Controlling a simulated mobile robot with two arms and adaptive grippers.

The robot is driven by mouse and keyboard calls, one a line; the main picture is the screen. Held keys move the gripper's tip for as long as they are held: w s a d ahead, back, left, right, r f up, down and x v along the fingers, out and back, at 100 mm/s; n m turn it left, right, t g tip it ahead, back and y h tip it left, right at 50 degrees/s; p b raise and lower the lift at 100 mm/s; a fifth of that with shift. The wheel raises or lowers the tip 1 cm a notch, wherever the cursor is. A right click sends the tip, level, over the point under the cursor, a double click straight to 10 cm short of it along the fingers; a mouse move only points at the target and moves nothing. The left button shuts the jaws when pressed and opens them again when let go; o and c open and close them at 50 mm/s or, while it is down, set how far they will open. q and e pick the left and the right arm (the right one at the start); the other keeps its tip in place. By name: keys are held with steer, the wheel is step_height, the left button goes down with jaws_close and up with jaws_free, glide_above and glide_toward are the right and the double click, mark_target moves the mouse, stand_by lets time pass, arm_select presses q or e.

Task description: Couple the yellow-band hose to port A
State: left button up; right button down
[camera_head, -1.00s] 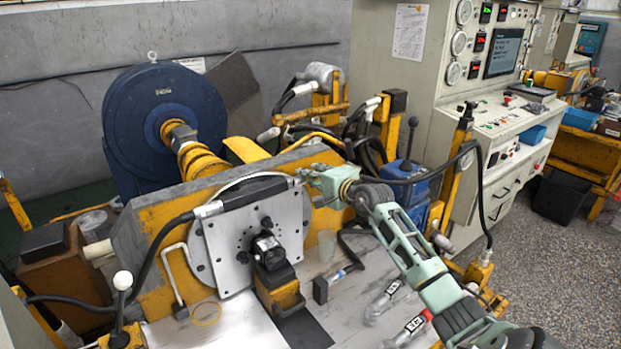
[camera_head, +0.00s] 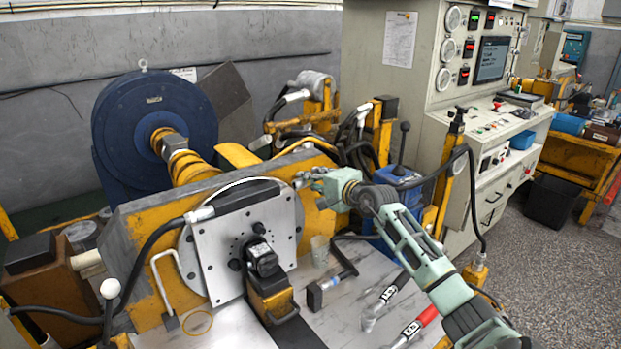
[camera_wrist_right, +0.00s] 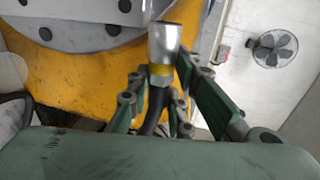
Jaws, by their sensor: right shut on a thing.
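My right gripper (camera_head: 303,180) is beside the upper right corner of the square steel plate (camera_head: 215,265). In the right wrist view, it (camera_wrist_right: 160,92) is shut on the yellow-band hose (camera_wrist_right: 160,76). The hose's silver end fitting points up in that view, its mouth free, with the yellow band just below and black hose running down between the fingers. The held end is too small to make out in the head view. I cannot tell which opening is port A. My left gripper is not in view.
A small cup (camera_head: 320,250) stands behind the hammer. A yellow ring (camera_head: 198,323) lies at the left. A hose runs along the plate's top edge.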

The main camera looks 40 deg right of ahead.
steer(key=shift+s+a+r, duration=0.1)
steer(key=shift+s, duration=0.5)
step_height(320, 180, down, 16)
steer(key=b, duration=1.3)
steer(key=shift+r, duration=0.2)
